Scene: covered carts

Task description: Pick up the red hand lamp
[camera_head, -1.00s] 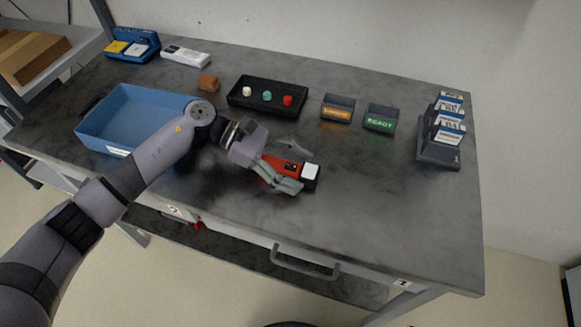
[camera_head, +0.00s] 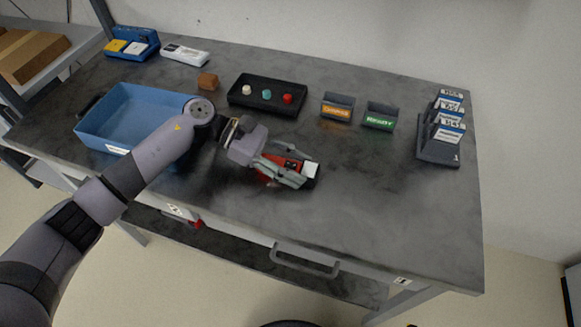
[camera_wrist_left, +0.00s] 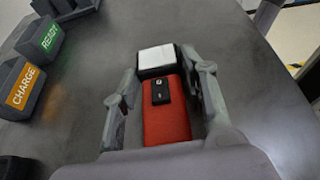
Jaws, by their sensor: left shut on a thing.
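The red hand lamp (camera_head: 291,163) lies on the grey table, with a black collar and a white lens end pointing right. In the left wrist view the red hand lamp (camera_wrist_left: 167,112) lies lengthwise between the fingers, its white end farthest away. My left gripper (camera_head: 287,172) is shut on the lamp's body, one finger along each side. The left wrist view also shows my left gripper (camera_wrist_left: 164,95) with its fingers beside the red body. I cannot tell whether the lamp is clear of the table. My right gripper is in neither view.
A blue bin (camera_head: 94,129) stands left of the lamp. Behind are a brown block (camera_head: 208,82), a black tray (camera_head: 240,101) with coloured knobs, a CHARGE holder (camera_head: 337,107) and a READY holder (camera_head: 380,117). A card rack (camera_head: 437,152) stands at right. The table's front right is clear.

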